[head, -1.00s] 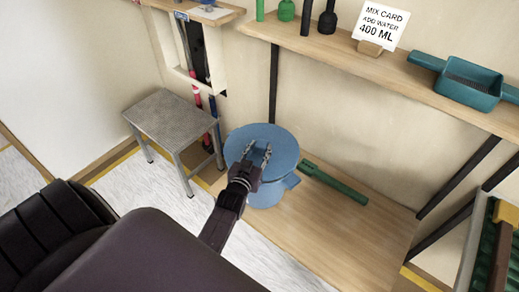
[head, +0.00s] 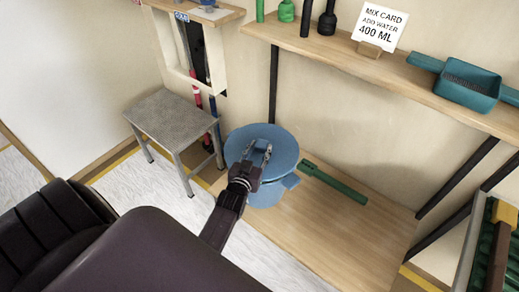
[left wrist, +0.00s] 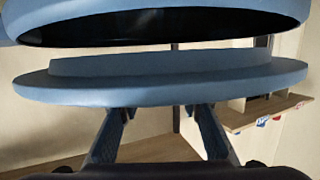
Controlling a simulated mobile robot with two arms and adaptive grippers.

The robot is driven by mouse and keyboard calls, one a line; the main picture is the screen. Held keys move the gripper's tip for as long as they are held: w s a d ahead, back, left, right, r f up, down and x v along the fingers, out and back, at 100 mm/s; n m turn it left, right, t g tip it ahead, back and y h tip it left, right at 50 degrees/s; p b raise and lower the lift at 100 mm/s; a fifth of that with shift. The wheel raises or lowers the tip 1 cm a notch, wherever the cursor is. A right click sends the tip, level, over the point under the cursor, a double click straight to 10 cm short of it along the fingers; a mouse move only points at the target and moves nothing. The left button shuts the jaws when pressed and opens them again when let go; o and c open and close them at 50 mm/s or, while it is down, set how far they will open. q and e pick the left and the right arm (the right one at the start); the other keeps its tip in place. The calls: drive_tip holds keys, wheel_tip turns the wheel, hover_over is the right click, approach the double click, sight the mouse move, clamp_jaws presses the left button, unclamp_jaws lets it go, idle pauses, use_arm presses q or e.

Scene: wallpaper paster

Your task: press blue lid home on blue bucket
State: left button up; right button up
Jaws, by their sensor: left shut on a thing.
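The round blue lid (head: 285,148) is over the blue bucket (head: 266,197) on the low wooden platform in the head view. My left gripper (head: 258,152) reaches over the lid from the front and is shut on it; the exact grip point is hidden. In the left wrist view, which looks upside down, the lid (left wrist: 160,88) lies across my two fingers (left wrist: 160,125). The bucket's rim (left wrist: 160,14) shows at the top with its dark inside. A gap with wall behind it separates lid and bucket there. My right gripper is in neither view.
A green tool (head: 334,183) lies on the platform (head: 350,232) right of the bucket. A grey metal stool (head: 172,112) stands to the left. A wall shelf (head: 345,55) with bottles, a card and a teal tray runs above. The platform's right part is clear.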

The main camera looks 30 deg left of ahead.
use_arm(q)
drive_tip(key=shift+f+b, duration=0.95)
drive_tip(key=shift+f, duration=0.3)
drive_tip(key=o, duration=1.3)
drive_tip(key=shift+s, duration=0.1)
drive_tip(key=v, duration=1.1)
drive_tip(key=shift+s+r, duration=0.2)
drive_tip(key=shift+s, duration=0.2)
drive_tip(key=shift+d, duration=0.2)
